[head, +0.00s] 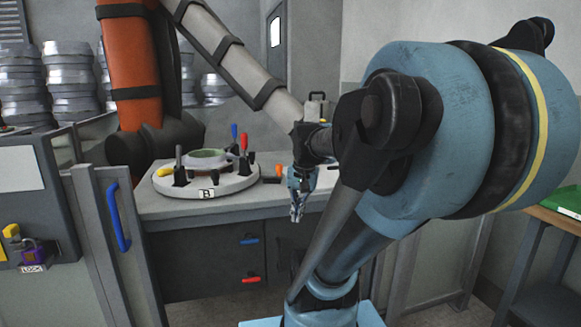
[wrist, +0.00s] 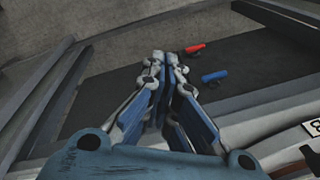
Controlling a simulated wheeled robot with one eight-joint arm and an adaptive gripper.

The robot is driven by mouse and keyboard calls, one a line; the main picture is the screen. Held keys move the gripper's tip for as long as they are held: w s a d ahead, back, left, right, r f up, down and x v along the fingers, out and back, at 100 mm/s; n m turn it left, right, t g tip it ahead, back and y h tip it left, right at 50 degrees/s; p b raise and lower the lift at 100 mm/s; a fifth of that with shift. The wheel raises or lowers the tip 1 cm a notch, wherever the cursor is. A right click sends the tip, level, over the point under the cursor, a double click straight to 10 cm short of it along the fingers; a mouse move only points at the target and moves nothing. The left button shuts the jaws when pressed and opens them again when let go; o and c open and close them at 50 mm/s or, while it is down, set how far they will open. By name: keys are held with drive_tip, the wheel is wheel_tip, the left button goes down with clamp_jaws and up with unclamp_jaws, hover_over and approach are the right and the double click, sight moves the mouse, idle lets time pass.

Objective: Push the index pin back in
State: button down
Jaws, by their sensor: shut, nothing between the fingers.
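A round pale turntable (head: 207,178) stands on the grey bench, holding a mould with a green top (head: 206,156). A small orange knob (head: 278,170) sits at the turntable's right side and may be the index pin; how far it stands out I cannot tell. My gripper (head: 297,214) is shut and empty, pointing down in front of the bench's front edge, to the right of and lower than the knob, apart from it. In the wrist view my gripper (wrist: 166,62) shows blue fingers together. The knob cannot be made out there; only part of a label (wrist: 313,130) shows at the right edge.
Clamps with blue (head: 234,131) and red (head: 244,141) handles stand up on the turntable. The dark cabinet front below the bench has a blue handle (head: 249,240) and a red handle (head: 249,278). A grey gate with a blue handle (head: 118,217) stands at left.

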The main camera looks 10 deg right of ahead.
sight(279, 171)
drive_tip(key=w+d+r+m+y, duration=0.1)
drive_tip(key=w+d+r+m, duration=0.3)
drive_tip(key=w, duration=0.6)
drive_tip(key=w+d+r+m+y, duration=0.1)
drive_tip(key=w+d+r+m, duration=0.3)
drive_tip(key=w, duration=0.6)
drive_tip(key=w+d+r+m+y, duration=0.1)
drive_tip(key=w+d+r+m, duration=0.3)
drive_tip(key=w, duration=0.6)
wheel_tip(279, 171, up, 2)
drive_tip(key=m, duration=0.3)
drive_tip(key=shift+w+d+r+m+g, duration=0.15)
drive_tip(key=shift+w+m+g, duration=0.15)
drive_tip(key=shift+m, duration=0.1)
drive_tip(key=x, duration=1)
drive_tip(key=shift+a, duration=0.2)
drive_tip(key=shift+w+a, duration=0.25)
drive_tip(key=shift+a, duration=0.95)
drive_tip(key=shift+w+a, duration=0.2)
drive_tip(key=shift+a, duration=0.5)
